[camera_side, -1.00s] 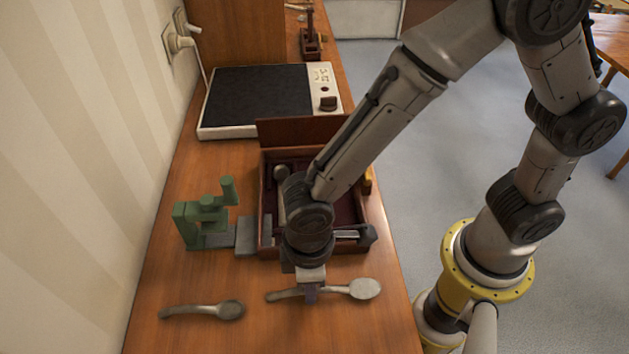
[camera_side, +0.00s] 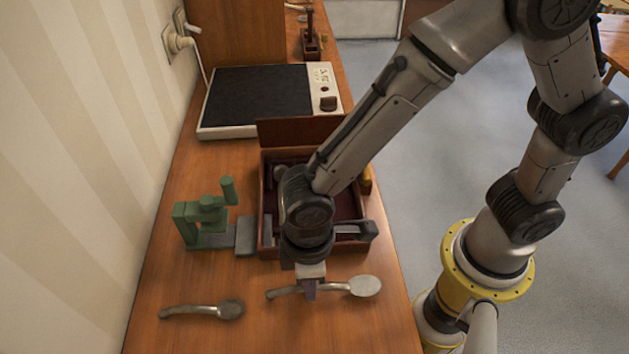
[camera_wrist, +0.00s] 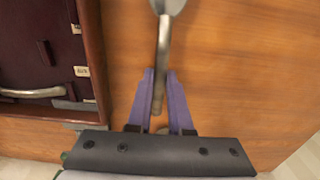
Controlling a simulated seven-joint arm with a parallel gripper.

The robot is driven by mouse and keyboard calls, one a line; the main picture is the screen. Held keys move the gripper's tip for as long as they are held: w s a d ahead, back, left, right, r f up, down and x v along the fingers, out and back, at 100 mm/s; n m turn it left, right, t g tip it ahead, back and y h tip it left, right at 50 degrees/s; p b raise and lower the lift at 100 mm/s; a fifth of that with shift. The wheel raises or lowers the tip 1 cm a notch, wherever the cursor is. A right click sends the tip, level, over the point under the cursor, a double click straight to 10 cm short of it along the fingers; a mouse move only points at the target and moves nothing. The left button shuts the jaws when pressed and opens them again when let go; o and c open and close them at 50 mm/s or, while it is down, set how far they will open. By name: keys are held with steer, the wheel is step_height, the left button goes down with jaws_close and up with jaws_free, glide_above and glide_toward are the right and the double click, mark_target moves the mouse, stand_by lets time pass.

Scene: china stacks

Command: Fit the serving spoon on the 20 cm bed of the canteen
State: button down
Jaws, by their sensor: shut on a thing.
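The serving spoon (camera_side: 364,286), the larger of two loose spoons, lies crosswise at the front of the wooden counter. My gripper (camera_side: 309,290) is shut on its handle from above. In the wrist view my gripper's purple fingers (camera_wrist: 160,75) flank the handle (camera_wrist: 163,45), and the bowl is cut off at the top edge. The spoon is at or very near the counter; I cannot tell whether it is clear of it. The canteen (camera_side: 265,205) is an open wooden box with a dark maroon lining, just behind my gripper. Its wall also shows in the wrist view (camera_wrist: 93,60). My arm hides much of its inside.
Another spoon (camera_side: 203,310) lies at the front left. A green stand (camera_side: 187,225) and a grey block (camera_side: 246,236) are left of the canteen. Cutlery (camera_wrist: 35,93) and small labels (camera_wrist: 81,71) show inside the canteen. A black-topped appliance (camera_side: 258,102) stands behind.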

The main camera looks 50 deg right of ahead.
steer(key=shift+r, duration=2.2)
steer(key=n, duration=0.5)
steer(key=shift+s+d, duration=0.15)
steer(key=shift+d, duration=0.05)
steer(key=n, duration=0.3)
steer(key=shift+d, duration=0.35)
steer(key=w+d+n, duration=0.1)
steer(key=d+n, duration=0.1)
steer(key=n, duration=0.1)
steer(key=w+d+r+n, duration=0.1)
steer(key=w+d+n, duration=0.1)
steer(key=n, duration=0.1)
steer(key=w+d+n, duration=0.1)
steer(key=d+n, duration=0.2)
steer(key=n, duration=0.1)
steer(key=shift+w+r, duration=0.2)
steer(key=shift+r, duration=0.1)
steer(key=w+d+r, duration=0.1)
steer(key=w+d, duration=0.3)
steer(key=d, duration=0.6)
steer(key=shift+r, duration=0.4)
